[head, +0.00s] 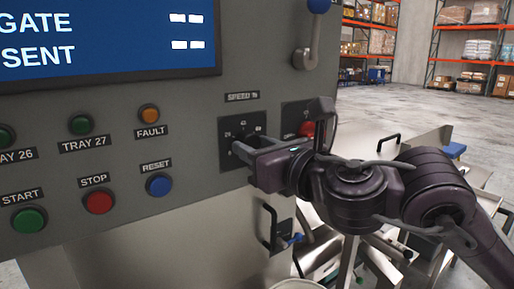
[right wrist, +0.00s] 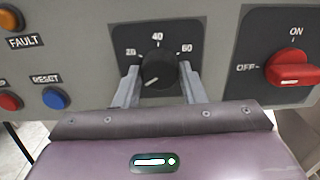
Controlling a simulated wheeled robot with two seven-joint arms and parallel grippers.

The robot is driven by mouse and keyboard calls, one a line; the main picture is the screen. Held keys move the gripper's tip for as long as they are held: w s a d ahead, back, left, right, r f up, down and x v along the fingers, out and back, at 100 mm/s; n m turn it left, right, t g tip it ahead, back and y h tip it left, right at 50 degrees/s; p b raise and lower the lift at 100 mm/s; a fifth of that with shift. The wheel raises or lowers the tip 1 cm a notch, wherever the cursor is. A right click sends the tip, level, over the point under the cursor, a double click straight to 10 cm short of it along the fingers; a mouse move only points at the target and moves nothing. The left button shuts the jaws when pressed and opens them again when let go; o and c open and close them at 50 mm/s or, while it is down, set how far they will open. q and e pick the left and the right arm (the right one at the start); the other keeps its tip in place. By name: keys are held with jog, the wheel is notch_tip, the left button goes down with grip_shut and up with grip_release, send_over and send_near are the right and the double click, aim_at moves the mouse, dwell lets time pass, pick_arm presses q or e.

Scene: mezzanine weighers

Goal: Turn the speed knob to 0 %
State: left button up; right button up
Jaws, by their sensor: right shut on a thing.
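The speed knob (right wrist: 160,66) is a round black knob on a dark plate in the right wrist view. Its scale shows 20, 40 and 60; the lower ends of the scale are hidden by my fingers. The white pointer line on the knob points to the lower left, below the 20 mark. My right gripper (right wrist: 159,80) is shut on the knob, one finger on each side. In the head view, my right gripper (head: 244,150) covers most of the knob, under the "SPEED %" label (head: 242,97). My left gripper is not in view.
A red ON/OFF switch (right wrist: 291,68) sits right of the knob plate, its handle lying toward OFF. Left are the blue RESET button (head: 159,185), red STOP button (head: 99,202) and orange FAULT lamp (head: 149,114). A lever (head: 306,55) projects above right. Metal trays stand below right.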

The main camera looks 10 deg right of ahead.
jog(key=o, duration=1)
jog(key=b+v, duration=0.1)
jog(key=v, duration=0.6)
jog(key=shift+s+d, duration=0.15)
jog(key=shift+s, duration=0.15)
jog(key=shift+f, duration=0.1)
